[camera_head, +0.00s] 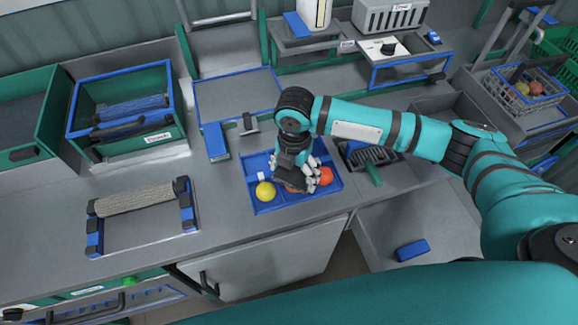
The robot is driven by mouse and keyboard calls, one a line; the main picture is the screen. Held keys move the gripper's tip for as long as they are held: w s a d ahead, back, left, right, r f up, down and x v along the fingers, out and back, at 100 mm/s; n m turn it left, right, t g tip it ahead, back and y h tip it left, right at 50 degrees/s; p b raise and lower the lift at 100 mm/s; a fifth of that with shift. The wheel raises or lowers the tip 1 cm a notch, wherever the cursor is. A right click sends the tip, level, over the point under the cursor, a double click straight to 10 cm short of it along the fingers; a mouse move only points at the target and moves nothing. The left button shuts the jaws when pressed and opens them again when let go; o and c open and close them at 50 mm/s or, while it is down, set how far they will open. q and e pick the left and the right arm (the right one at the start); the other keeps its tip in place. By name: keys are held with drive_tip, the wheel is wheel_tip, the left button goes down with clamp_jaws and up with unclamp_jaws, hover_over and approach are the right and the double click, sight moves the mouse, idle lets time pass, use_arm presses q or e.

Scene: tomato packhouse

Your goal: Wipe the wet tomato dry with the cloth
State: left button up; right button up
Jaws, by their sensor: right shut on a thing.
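My right gripper (300,183) reaches down into a blue divided tray (261,165) on the grey bench. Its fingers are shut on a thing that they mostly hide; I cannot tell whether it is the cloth. A dark reddish patch shows low beneath the fingers. A yellow tomato (265,191) lies in the tray left of the gripper. A red tomato (325,176) lies just right of the fingers, partly covered. I cannot make out which tomato is wet. No cloth can be clearly identified. My left gripper is not in view.
A roller on a blue-ended frame (140,195) stands left of the tray. A green crate (168,128) with blue contents is behind it. A dark rack with a green handle (373,174) is close right of the tray. A wire basket (500,90) of tomatoes stands far right.

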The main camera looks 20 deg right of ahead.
drive_tip(key=shift+s+d+p, duration=0.4)
drive_tip(key=shift+d+p, duration=0.05)
drive_tip(key=shift+d, duration=0.05)
drive_tip(key=shift+s+d+f+p, duration=0.1)
drive_tip(key=shift+s+d+p, duration=0.4)
drive_tip(key=shift+s+d, duration=0.15)
drive_tip(key=shift+a, duration=0.15)
drive_tip(key=shift+w+a, duration=1.6)
drive_tip(key=shift+a, duration=0.05)
drive_tip(key=shift+s+d, duration=0.1)
